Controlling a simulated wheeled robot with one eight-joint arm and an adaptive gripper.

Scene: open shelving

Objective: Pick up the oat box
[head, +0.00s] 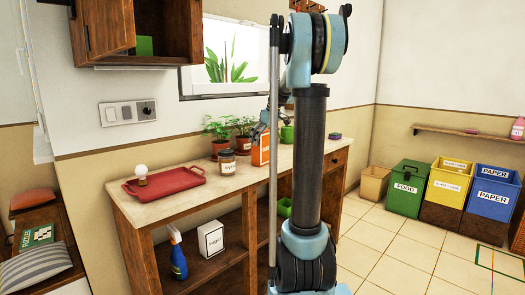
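An orange box (260,152), likely the oat box, stands upright on the wooden counter, right of a brown jar. Its right side is hidden behind my arm, and I cannot read its print. My gripper (259,130) is small in the head view, at the top of the orange box, with its fingers pointing down. I cannot tell whether it touches the box or how far apart its fingers are. A white box (211,239) with dark print stands on the lower shelf; its label is too small to read surely.
The counter (180,212) also holds a red tray (165,181), a light bulb (142,174), the brown jar (227,163), potted plants (219,134) and a green mug (287,134). A blue spray bottle (178,256) stands below. Bins (408,188) line the right wall; the floor before them is clear.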

